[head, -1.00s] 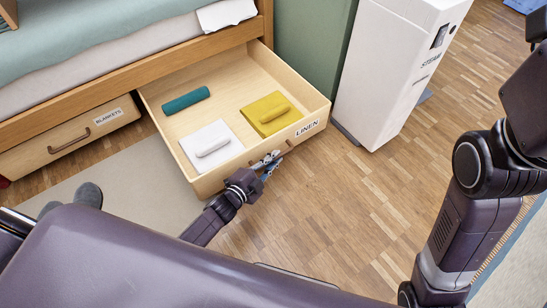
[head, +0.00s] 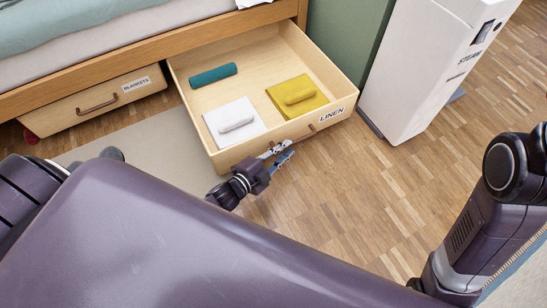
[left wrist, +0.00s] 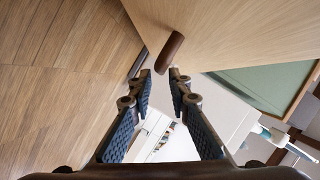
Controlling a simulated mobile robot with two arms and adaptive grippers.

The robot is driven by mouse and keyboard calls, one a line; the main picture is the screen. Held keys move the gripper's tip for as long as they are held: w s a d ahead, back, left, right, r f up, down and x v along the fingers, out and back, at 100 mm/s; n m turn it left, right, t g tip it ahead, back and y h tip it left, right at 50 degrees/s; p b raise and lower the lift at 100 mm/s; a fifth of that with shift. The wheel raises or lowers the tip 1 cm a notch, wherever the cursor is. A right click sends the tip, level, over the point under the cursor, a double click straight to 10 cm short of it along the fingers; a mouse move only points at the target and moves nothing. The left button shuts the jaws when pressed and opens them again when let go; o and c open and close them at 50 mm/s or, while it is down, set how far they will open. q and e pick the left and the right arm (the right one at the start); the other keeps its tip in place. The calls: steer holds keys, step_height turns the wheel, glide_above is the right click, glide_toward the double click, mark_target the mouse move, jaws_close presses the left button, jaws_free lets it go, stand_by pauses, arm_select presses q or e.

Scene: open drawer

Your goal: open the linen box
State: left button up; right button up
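The linen box (head: 226,158) is a pale wooden drawer labelled LINEN, pulled well out from under the bed. Its short brown handle (head: 311,128) is on the front, and in the left wrist view the handle (left wrist: 171,50) lies just beyond the fingertips. My left gripper (head: 286,150) is in front of the drawer face, close to the handle but apart from it. The left wrist view shows this gripper (left wrist: 162,76) open, with nothing between its fingers. My right gripper is out of view.
The drawer holds a teal roll (head: 213,75), a white folded cloth (head: 218,112) and a yellow folded cloth (head: 290,91). A shut BLANKETS box (head: 75,108) is at left. A white STEAM cabinet (head: 415,80) stands at right. Wood floor (head: 340,200) in front is clear.

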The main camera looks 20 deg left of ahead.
arm_select(q)
steer(key=v, duration=0.6)
steer(key=shift+s+a, duration=0.15)
steer(key=shift+s, duration=0.2)
steer(key=shift+r, duration=0.15)
